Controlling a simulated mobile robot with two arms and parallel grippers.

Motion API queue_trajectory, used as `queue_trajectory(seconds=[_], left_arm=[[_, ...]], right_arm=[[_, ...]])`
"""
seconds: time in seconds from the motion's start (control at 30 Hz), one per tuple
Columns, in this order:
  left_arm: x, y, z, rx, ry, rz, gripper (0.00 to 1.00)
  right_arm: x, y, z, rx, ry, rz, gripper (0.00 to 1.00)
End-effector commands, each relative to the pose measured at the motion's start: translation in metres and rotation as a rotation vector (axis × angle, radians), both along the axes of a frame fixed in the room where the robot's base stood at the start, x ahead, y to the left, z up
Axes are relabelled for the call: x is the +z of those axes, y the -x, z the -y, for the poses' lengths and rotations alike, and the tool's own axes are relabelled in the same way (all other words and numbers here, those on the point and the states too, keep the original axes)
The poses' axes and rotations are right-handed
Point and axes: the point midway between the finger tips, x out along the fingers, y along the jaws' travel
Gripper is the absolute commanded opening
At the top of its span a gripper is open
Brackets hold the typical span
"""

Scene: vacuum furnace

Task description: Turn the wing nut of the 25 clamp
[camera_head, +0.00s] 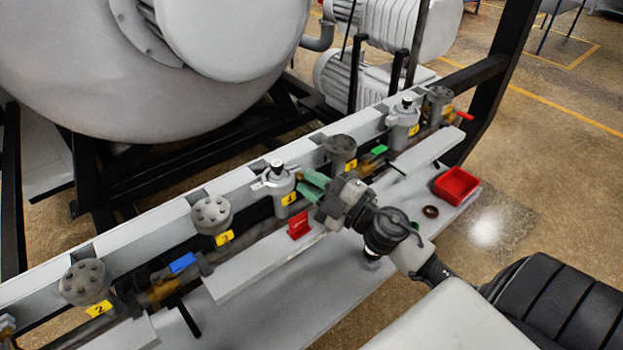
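A grey clamp with a wing nut (275,178) stands on the manifold at the yellow label 4, in the middle of the head view. A similar wing-nut clamp (403,118) stands farther right along the rail. No size marking such as 25 is readable on either. My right gripper (309,184) has green fingers that point left towards the wing nut at label 4. The fingers look slightly apart and empty, just to the right of that clamp; whether they touch it cannot be told. My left gripper is not in view.
Blue (183,262), red (299,225) and green handles stick out along the pipe. A red bin (456,186) and a brown ring (431,211) are on the grey shelf (330,290). The large furnace vessel (90,80) is behind.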

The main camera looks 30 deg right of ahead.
Motion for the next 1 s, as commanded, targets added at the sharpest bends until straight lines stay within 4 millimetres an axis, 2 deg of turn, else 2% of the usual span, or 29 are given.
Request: queue_trajectory(seconds=[0.23, 0.37, 0.67, 1.0], left_arm=[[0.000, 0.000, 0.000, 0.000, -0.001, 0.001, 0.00], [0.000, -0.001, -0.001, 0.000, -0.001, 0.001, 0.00], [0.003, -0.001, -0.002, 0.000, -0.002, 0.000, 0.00], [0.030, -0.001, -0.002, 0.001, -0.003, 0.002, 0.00]], right_arm=[[0.000, -0.001, 0.000, 0.001, 0.000, -0.001, 0.18], [0.000, -0.001, 0.000, 0.001, 0.000, -0.001, 0.00], [0.001, -0.001, 0.000, 0.001, 0.016, 0.000, 0.00], [0.005, -0.001, 0.000, 0.001, 0.185, 0.009, 0.00]])
